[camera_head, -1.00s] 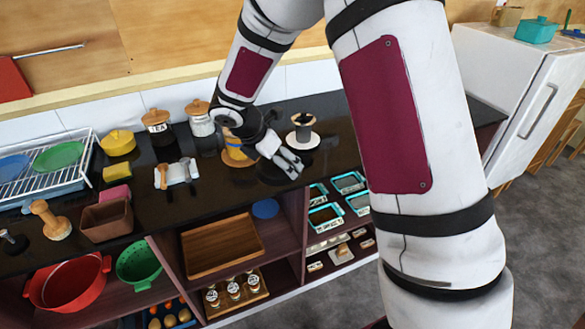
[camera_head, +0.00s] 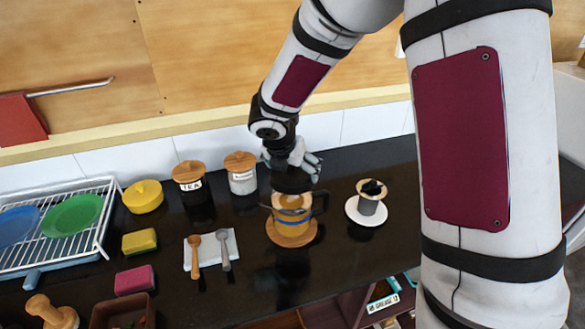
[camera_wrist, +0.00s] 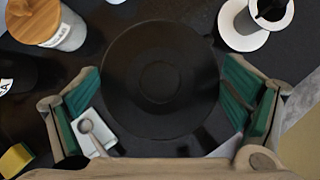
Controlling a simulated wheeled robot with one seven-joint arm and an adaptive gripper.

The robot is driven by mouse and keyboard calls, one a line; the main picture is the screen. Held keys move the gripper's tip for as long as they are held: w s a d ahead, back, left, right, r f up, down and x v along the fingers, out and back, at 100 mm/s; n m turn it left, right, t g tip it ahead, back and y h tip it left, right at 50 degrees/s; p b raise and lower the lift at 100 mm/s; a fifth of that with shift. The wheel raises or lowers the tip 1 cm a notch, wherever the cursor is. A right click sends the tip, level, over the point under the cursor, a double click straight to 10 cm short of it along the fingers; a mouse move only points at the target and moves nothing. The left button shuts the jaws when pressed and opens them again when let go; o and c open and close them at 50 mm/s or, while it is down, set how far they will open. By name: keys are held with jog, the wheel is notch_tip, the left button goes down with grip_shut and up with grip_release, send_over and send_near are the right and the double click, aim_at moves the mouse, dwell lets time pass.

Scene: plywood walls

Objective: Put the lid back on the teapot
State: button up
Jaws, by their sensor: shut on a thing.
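The teapot (camera_head: 291,218) is an amber, see-through pot with a blue band and a dark handle on its right. It stands upright on a round wooden trivet (camera_head: 291,238). My gripper (camera_head: 295,168) points down over it, shut on the black round lid (camera_head: 292,182).
A cup (camera_head: 369,200) on a white saucer (camera_head: 354,214) stands right of the teapot. A tea jar (camera_head: 192,185) and a second wooden-lidded jar (camera_head: 241,175) stand behind left. Two spoons on a white cloth (camera_head: 210,250) lie left. The dark counter in front is clear.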

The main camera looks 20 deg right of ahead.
jog(key=shift+w, duration=0.3)
jog(key=shift+w+f+b, duration=0.15)
jog(key=shift+f+b, duration=0.2)
notch_tip(320, 180, down, 2)
jog(key=shift+w+f+b, duration=0.1)
jog(key=shift+f+b, duration=0.15)
jog(key=shift+b, duration=0.75)
jog(key=shift+f+b, duration=1.2)
jog(key=shift+f, duration=0.3)
jog(key=shift+s+f, duration=0.2)
dwell(0.4)
jog(key=o, duration=0.8)
jog(key=shift+o, duration=0.2)
jog(key=shift+r+p, duration=2.85)
jog(key=shift+r, duration=0.65)
